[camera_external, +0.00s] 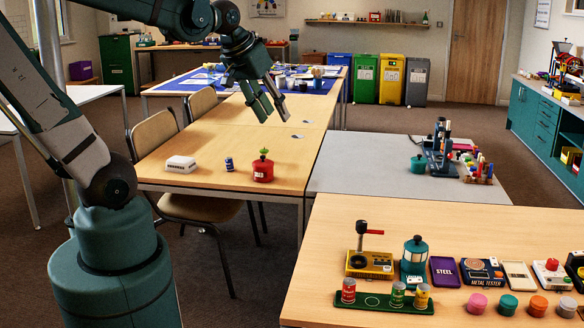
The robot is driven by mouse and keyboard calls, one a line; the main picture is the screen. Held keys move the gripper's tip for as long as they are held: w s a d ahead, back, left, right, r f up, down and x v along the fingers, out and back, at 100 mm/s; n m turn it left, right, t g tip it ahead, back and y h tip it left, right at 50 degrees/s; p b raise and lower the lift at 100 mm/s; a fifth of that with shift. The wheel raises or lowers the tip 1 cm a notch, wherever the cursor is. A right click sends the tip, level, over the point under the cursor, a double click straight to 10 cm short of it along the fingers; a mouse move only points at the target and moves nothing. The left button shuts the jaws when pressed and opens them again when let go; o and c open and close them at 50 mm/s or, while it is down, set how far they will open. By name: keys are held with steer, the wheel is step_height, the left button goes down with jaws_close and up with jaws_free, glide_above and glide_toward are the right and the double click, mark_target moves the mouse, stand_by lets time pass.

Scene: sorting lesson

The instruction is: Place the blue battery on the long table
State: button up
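A small blue battery (229,164) stands upright on the near part of a long wooden table (205,147). It sits between a white box-like object (181,164) and a red pot (263,170) with a green knob. It is apart from both. My gripper (275,115) points down above the same table, farther back and to the right of the battery. Its fingers are apart, with nothing visible between them.
A grey table (400,178) with a teal pot (418,163) adjoins on the right. The front right table (330,225) holds a metal tester, a green tray of cans and colored pieces. Chairs stand along the long table's left side. Its middle is mostly clear.

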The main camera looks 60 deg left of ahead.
steer(key=w+a+f+n+g, duration=0.2)
steer(key=w+a+n, duration=0.3)
steer(key=w+a, duration=0.7)
steer(key=n+g, duration=0.3)
steer(key=n, duration=0.9)
glide_above(229, 164)
steer(key=shift+h, duration=0.3)
steer(key=f, duration=2.4)
steer(key=shift+w+a+f, duration=0.2)
steer(key=shift+a, duration=0.15)
steer(key=shift+s+a+f, duration=0.25)
steer(key=shift+a+f, duration=0.2)
steer(key=shift+f, duration=0.1)
steer(key=shift+w+f, duration=0.15)
steer(key=shift+f, duration=1)
steer(key=shift+f, duration=0.15)
